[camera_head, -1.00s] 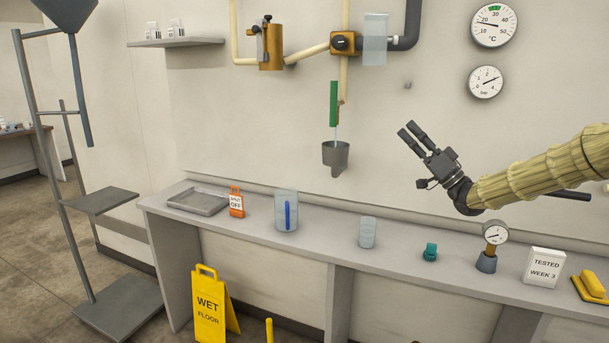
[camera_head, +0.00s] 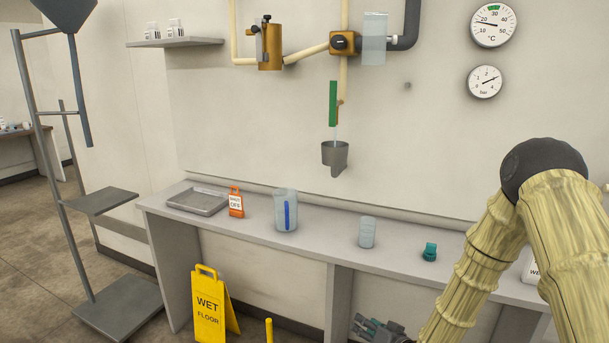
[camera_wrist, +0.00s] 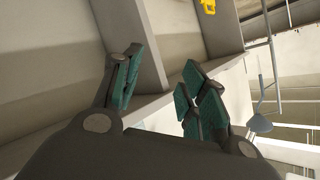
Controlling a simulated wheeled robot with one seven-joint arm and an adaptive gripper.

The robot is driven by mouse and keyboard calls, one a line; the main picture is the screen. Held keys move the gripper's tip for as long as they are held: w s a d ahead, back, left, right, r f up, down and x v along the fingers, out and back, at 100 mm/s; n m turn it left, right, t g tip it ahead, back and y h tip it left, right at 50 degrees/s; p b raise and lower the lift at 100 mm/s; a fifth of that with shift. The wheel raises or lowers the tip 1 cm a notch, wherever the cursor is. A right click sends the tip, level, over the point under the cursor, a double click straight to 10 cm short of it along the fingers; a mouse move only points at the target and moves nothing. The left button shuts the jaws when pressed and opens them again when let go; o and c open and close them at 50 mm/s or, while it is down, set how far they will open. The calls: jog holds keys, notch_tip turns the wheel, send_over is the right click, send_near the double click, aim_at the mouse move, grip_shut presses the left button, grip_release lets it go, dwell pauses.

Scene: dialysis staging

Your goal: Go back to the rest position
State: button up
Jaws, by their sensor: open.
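My gripper (camera_head: 378,328) shows at the bottom edge of the head view, low in front of the bench and partly cut off by the frame. In the wrist view its fingers (camera_wrist: 160,85) are spread apart with teal pads, and nothing is between them. My arm is folded, with its elbow high at the right of the head view. It hides the right part of the bench.
The bench (camera_head: 300,243) carries a metal tray (camera_head: 200,202), an orange shut-off tag (camera_head: 236,202), a clear beaker (camera_head: 286,212), a smaller cup (camera_head: 367,232) and a teal fitting (camera_head: 430,252).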

jog(key=s+f+g+h, duration=0.2)
jog(key=s+f+g, duration=0.1)
jog(key=s+f, duration=0.8)
jog(key=s+d+f+g+h, duration=0.1)
jog(key=s+f+g, duration=0.1)
jog(key=s, duration=0.9)
jog(key=s+d+f+n+g+h, duration=0.1)
jog(key=s+d+f+g, duration=0.1)
jog(key=s, duration=1)
jog(key=s+d+f+g+h, duration=0.1)
jog(key=s+f+g, duration=0.3)
jog(key=s, duration=0.8)
jog(key=shift+s+d+f+n+g+h, duration=0.15)
jog(key=shift+s+d+n+g+h, duration=0.15)
jog(key=shift+g+h, duration=0.25)
